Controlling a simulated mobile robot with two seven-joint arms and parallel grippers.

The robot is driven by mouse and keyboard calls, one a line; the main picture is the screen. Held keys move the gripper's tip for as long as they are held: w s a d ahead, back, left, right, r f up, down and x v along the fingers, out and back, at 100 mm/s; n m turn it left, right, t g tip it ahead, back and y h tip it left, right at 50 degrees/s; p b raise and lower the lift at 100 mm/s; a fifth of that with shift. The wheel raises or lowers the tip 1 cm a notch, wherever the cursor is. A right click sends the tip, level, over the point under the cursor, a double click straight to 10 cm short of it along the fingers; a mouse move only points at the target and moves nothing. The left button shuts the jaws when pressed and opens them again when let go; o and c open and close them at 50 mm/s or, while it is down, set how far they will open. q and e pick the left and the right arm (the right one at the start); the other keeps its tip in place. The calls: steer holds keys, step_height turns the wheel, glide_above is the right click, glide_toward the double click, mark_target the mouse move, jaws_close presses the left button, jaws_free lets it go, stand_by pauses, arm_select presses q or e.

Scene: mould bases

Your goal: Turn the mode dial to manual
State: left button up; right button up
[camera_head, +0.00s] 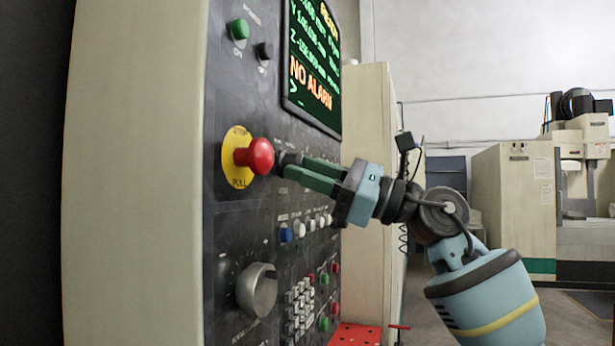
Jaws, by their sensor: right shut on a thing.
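My right gripper (297,166) reaches in from the right to the machine's control panel (235,195). Its green fingers are shut on a small dark knob (284,156) just right of the red emergency stop button, apparently the mode dial. The fingers hide much of this knob, and I cannot read its setting. A larger silver knob (257,290) with tick marks around it sits lower on the panel, clear of the gripper. My left gripper is not in view.
The red mushroom button (256,157) on its yellow disc juts out close to my right fingertips. Above is a screen (314,60) reading "NO ALARM". Below are a blue button (285,235), white buttons and a keypad (299,303). Another machine (515,205) stands at the far right.

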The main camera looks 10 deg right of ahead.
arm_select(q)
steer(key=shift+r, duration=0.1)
arm_select(e)
steer(key=shift+r+n+g, duration=0.1)
steer(key=shift+n+g, duration=0.7)
steer(key=shift+n, duration=1)
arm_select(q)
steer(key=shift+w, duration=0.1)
arm_select(e)
steer(key=shift+w+d, duration=0.1)
steer(key=o, duration=1)
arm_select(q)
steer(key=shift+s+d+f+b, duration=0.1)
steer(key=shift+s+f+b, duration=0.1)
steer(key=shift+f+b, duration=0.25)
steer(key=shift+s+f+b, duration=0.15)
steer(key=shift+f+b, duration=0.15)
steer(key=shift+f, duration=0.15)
arm_select(e)
steer(key=v, duration=0.8)
steer(key=shift+w, duration=0.1)
